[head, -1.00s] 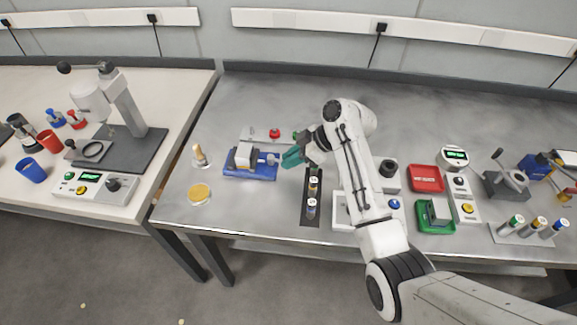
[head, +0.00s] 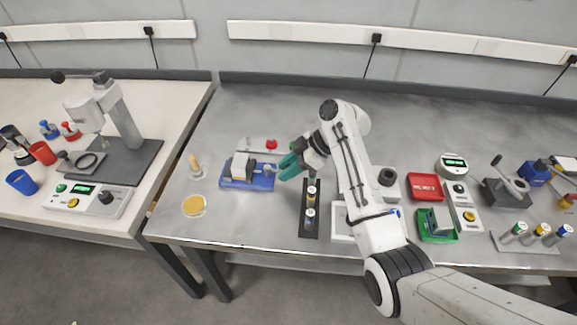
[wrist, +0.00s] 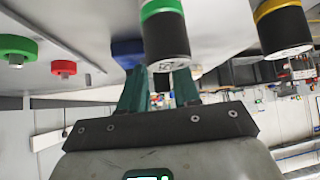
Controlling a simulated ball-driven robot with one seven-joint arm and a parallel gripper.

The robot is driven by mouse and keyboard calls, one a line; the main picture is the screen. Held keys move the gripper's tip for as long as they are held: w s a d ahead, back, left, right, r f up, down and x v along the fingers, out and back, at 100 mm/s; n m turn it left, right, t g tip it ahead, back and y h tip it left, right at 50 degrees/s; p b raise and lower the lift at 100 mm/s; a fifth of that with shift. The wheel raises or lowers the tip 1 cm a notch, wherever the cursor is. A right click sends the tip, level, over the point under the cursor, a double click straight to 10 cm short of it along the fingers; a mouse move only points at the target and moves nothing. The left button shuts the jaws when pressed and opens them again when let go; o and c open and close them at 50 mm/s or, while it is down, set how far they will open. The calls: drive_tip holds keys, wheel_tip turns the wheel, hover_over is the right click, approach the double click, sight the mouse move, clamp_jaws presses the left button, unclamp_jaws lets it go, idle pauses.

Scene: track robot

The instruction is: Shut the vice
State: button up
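The vice (head: 236,182) is a blue base with light grey jaws, on the left part of the metal bench. Its screw end points right, toward my gripper. My gripper (head: 281,168) has teal fingers and hangs just right of the vice's screw end. Whether it touches the handle I cannot tell. In the wrist view a gap shows between the fingers (wrist: 160,84), with nothing clearly held. A blue part (wrist: 127,50) behind the fingers there looks like the vice's base, mostly hidden by a finger and a vial.
A dark rack (head: 308,222) with vials stands just right of my gripper; a green-banded vial (wrist: 166,35) looms close in the wrist view. A plate with red and green knobs (head: 271,144) lies behind the vice. A yellow dish (head: 194,206) and a wooden-handled stamp (head: 195,164) stand left.

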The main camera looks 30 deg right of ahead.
drive_tip(key=shift+o, duration=0.6)
drive_tip(key=shift+d, duration=0.1)
drive_tip(key=shift+r, duration=0.1)
drive_tip(key=shift+d, duration=0.15)
drive_tip(key=shift+d+r, duration=0.2)
drive_tip(key=v, duration=1)
drive_tip(key=shift+b, duration=0.45)
drive_tip(key=shift+s, duration=0.15)
